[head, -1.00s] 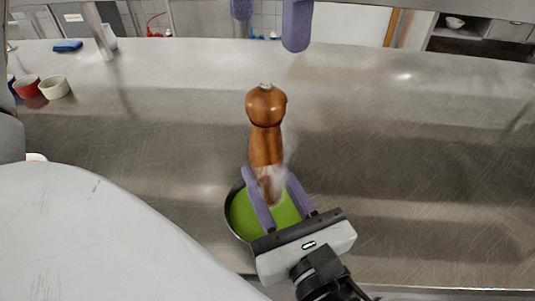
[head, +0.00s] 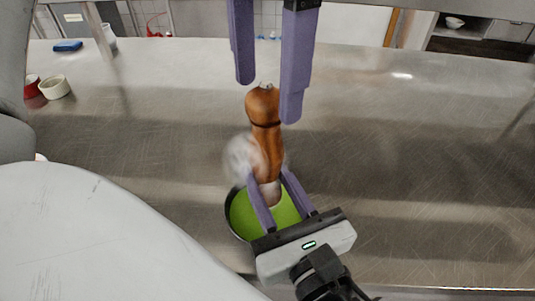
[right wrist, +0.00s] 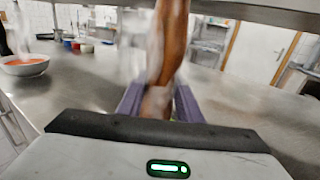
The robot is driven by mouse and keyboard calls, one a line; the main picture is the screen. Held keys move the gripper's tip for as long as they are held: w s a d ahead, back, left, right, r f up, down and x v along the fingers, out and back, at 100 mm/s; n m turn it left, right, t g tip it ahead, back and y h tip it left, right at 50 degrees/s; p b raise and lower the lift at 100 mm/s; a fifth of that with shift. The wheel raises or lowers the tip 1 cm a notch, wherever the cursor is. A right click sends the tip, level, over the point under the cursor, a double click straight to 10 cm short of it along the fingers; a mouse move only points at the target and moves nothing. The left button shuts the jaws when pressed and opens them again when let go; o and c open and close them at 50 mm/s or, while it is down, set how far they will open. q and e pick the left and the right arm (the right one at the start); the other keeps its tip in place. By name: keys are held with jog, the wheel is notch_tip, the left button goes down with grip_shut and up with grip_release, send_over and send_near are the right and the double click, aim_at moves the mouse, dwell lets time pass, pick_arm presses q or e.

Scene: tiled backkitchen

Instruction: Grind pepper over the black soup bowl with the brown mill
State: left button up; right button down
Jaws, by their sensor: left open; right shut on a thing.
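The brown pepper mill (head: 265,135) stands upright, its knob at the top, over the black soup bowl (head: 232,228), which holds green soup. My right gripper (head: 269,180) is shut on the lower part of the mill; the hold also shows in the right wrist view (right wrist: 159,103). My left gripper (head: 268,102) is open, with its purple fingers pointing down on either side of the mill's knob, apart from each other. A blurred whitish puff shows left of the mill's lower body. The near part of the bowl is hidden by my right gripper.
The steel counter (head: 420,180) is clear to the right. A red cup (head: 32,85), a cream cup (head: 55,87) and a blue item (head: 68,46) stand at the far left. A white bowl with orange-red contents (right wrist: 25,66) shows in the right wrist view.

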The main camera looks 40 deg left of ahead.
aim_at(266, 93)
pick_arm(q)
jog(key=shift+f, duration=0.1)
jog(key=shift+f, duration=1.9)
jog(key=c, duration=0.9)
jog(key=m, duration=0.8)
